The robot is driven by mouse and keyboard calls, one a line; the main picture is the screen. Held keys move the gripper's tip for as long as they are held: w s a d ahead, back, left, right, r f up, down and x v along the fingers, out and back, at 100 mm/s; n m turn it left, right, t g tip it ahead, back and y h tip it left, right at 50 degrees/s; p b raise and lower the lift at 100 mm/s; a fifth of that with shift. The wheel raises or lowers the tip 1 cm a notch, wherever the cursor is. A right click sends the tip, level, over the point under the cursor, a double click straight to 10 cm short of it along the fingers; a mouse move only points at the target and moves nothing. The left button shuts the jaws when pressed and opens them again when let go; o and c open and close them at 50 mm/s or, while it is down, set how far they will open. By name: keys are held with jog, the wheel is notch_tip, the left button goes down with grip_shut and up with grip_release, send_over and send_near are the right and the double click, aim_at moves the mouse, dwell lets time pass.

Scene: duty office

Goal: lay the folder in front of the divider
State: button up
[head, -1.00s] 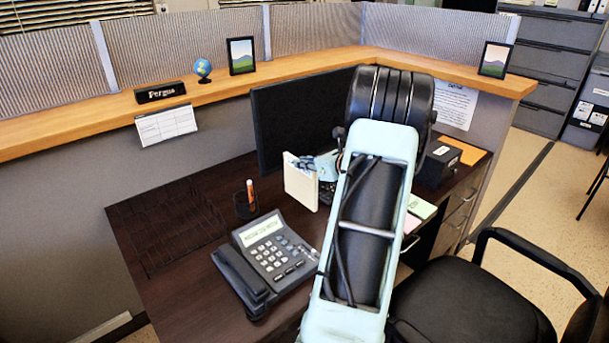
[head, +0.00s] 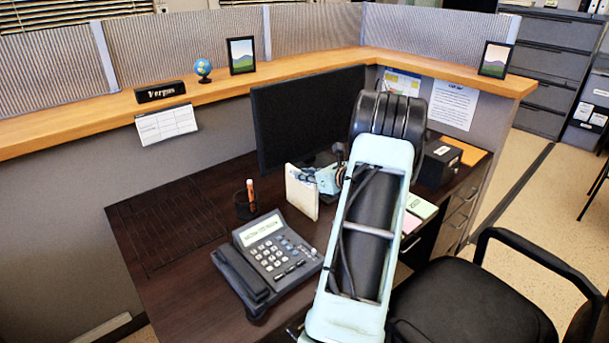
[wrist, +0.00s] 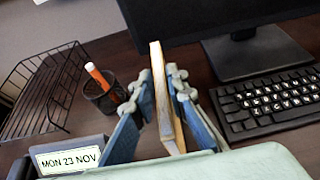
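My gripper (wrist: 160,88) is shut on a cream folder (wrist: 158,75), with one blue finger on each side of it. The folder stands upright, edge-on to the wrist camera, over the desk. In the head view the folder (head: 301,192) shows between the phone and the monitor, with my gripper (head: 318,178) at its right, partly behind my arm. A black wire rack (wrist: 45,100) lies at the left of the desk; it also shows in the head view (head: 165,225). I cannot tell which of its parts is a divider.
A pen cup (head: 246,205) with an orange pen stands between rack and folder. A desk phone (head: 268,255) is in front. The monitor (head: 300,115) and keyboard (wrist: 270,105) are behind and to the right. A chair (head: 470,305) stands front right.

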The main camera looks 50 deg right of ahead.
jog(key=shift+o, duration=1.2)
jog(key=shift+r, duration=0.15)
